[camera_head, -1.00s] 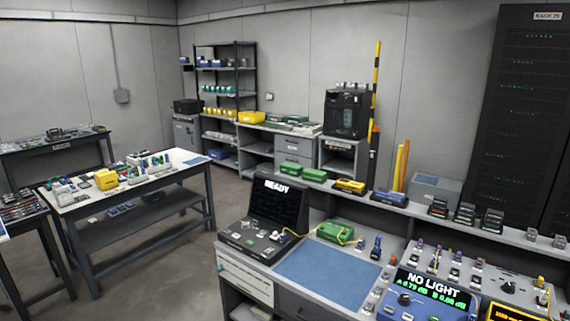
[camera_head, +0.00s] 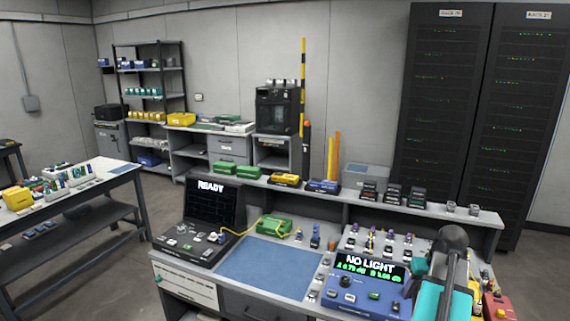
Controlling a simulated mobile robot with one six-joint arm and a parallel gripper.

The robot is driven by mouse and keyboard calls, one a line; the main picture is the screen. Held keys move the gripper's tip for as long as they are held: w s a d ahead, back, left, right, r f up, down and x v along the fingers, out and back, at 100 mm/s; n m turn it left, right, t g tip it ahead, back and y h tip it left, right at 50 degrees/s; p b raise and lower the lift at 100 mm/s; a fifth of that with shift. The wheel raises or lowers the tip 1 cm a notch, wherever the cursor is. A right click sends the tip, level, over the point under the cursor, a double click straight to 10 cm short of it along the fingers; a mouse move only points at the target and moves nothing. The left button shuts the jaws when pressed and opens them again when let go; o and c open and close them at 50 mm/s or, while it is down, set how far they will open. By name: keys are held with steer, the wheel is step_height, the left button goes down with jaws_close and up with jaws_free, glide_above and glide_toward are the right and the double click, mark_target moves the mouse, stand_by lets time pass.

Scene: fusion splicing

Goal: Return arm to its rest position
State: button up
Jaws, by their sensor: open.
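Part of my own arm, grey with teal sections, shows at the lower right, in front of the right end of the workbench (camera_head: 238,293). I cannot make out my gripper's fingers in this view. The black splicer (camera_head: 203,222) stands at the bench's left end with its screen up, reading READY. A yellow fibre runs from it to a green box (camera_head: 274,227). A blue mat (camera_head: 265,268) lies bare in the middle. A meter (camera_head: 363,283) right of it reads NO LIGHT.
A raised shelf along the back of the bench holds green cases (camera_head: 235,170) and small dark devices (camera_head: 393,194). Black server racks (camera_head: 443,110) stand behind at right. A side table (camera_head: 110,176) with parts is at left, with open floor between it and the bench.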

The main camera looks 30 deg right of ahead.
steer(key=w+a+f+n+g+y+b, duration=0.1)
steer(key=w+a+f+n, duration=0.1)
steer(key=w+a+f, duration=0.45)
steer(key=w+a+f+n+g+y+b, duration=0.1)
steer(key=w+a+f, duration=0.2)
steer(key=a+f, duration=0.6)
steer(key=w+a+f+n+g+y+b, duration=0.1)
steer(key=a+f+n+g+b, duration=0.15)
steer(key=a+f, duration=1.3)
steer(key=s+a+f+n+g, duration=0.1)
steer(key=s+a+f, duration=0.15)
steer(key=a, duration=0.35)
steer(key=s+a+f+n+g, duration=0.1)
steer(key=a+f, duration=0.3)
steer(key=a, duration=0.1)
steer(key=s+a+f+g+h+b, duration=0.1)
steer(key=s+a+f, duration=0.4)
steer(key=s, duration=0.3)
steer(key=s+a+f+g+h+b, duration=0.1)
steer(key=s+a+f+b, duration=0.1)
steer(key=s+a+f, duration=0.3)
steer(key=shift+s+a+f+m, duration=0.3)
steer(key=shift+s+f+m, duration=0.05)
steer(key=shift+s+f, duration=1.5)
steer(key=shift+r, duration=0.1)
